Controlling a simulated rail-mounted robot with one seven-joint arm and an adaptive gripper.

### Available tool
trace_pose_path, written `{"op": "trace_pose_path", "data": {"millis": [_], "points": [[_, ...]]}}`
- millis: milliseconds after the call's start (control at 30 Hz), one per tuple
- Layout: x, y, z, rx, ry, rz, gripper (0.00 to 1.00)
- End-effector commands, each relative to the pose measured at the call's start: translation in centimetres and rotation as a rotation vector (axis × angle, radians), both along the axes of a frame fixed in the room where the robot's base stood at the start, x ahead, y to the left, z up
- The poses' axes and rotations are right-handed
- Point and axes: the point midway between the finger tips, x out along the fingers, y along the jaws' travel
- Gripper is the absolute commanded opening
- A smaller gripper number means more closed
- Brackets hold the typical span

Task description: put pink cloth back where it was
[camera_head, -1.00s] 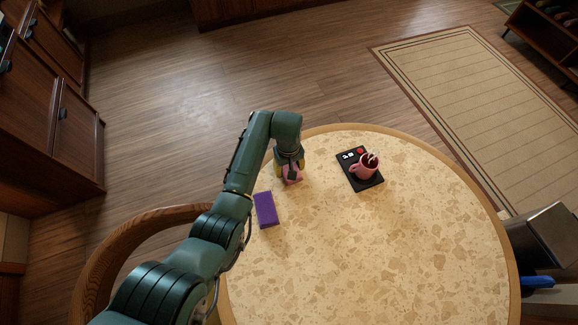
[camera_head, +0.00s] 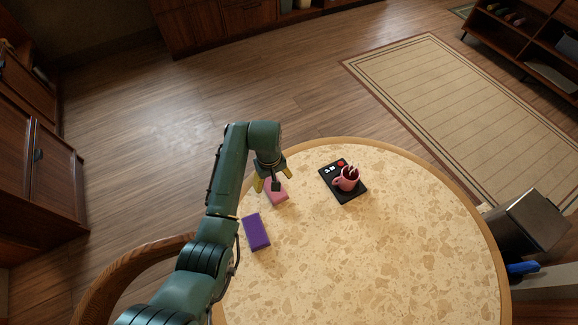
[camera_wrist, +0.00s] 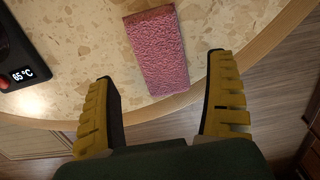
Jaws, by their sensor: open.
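The pink cloth (camera_head: 277,192) is a folded, rough-textured block lying on the round table near its far left edge. In the wrist view the pink cloth (camera_wrist: 158,50) lies ahead of and partly between my fingers, with its near end close to the table edge. My gripper (camera_head: 272,183) is open, with its yellow fingers apart, just above and beside the cloth. In the wrist view my gripper (camera_wrist: 165,90) holds nothing, and both fingers look clear of the cloth.
A purple block (camera_head: 256,232) lies near the cloth on the table (camera_head: 380,260). A black warmer plate (camera_head: 350,196) with a pink mug (camera_head: 346,178) stands to the right; its display (camera_wrist: 22,74) shows in the wrist view. A wooden chair is at the left. The table's right side is clear.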

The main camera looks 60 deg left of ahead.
Motion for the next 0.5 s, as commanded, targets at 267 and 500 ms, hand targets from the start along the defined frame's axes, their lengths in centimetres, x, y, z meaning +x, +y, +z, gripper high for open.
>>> {"op": "trace_pose_path", "data": {"millis": [267, 500], "points": [[0.4, -0.1, 0.2, 0.008, -0.006, -0.01, 0.87], [11.0, -3.5, 7.6, 0.307, -0.231, -0.316, 0.87]]}}
